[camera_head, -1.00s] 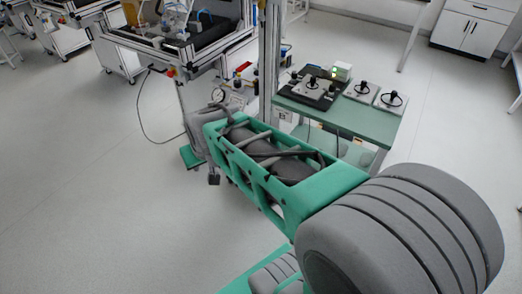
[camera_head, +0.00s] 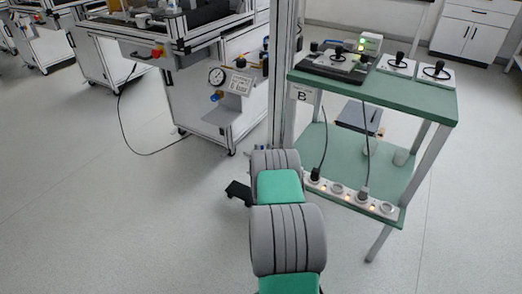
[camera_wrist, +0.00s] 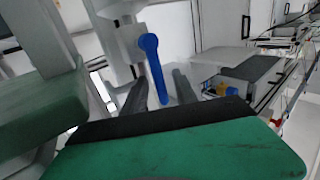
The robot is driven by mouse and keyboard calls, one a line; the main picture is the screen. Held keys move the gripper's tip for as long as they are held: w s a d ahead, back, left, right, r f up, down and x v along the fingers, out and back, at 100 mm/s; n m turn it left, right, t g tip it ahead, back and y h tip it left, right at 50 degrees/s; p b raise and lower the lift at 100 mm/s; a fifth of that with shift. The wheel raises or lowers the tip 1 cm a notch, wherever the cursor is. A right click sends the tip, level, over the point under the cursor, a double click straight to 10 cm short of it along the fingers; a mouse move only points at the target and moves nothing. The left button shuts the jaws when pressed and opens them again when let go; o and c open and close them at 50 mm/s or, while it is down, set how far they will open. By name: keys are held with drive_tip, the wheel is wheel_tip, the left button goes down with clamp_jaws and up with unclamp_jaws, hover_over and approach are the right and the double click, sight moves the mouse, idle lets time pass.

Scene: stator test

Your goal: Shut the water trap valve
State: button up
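A blue lever (camera_wrist: 153,68) on a pale grey fitting (camera_wrist: 127,38) stands in the upper middle of the wrist view; it looks like the valve handle. It hangs steeply down, tilted slightly. My gripper (camera_wrist: 160,78) is open, its two dark fingers apart, with the lever's lower end showing between them in the picture. I cannot tell whether a finger touches it. In the head view my gripper (camera_head: 238,192) is a small dark shape left of my arm, its fingers unclear. I cannot make out the lever surely in the head view.
A green two-shelf table (camera_head: 440,100) with a socket strip (camera_head: 350,197) stands right of my arm. A metal post (camera_head: 284,80) rises beside it. A white cabinet (camera_head: 190,95) with a pressure gauge (camera_head: 216,76) stands left. Open floor lies at left.

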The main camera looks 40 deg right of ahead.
drive_tip(key=shift+x, duration=1.35)
drive_tip(key=shift+c, duration=0.5)
clamp_jaws()
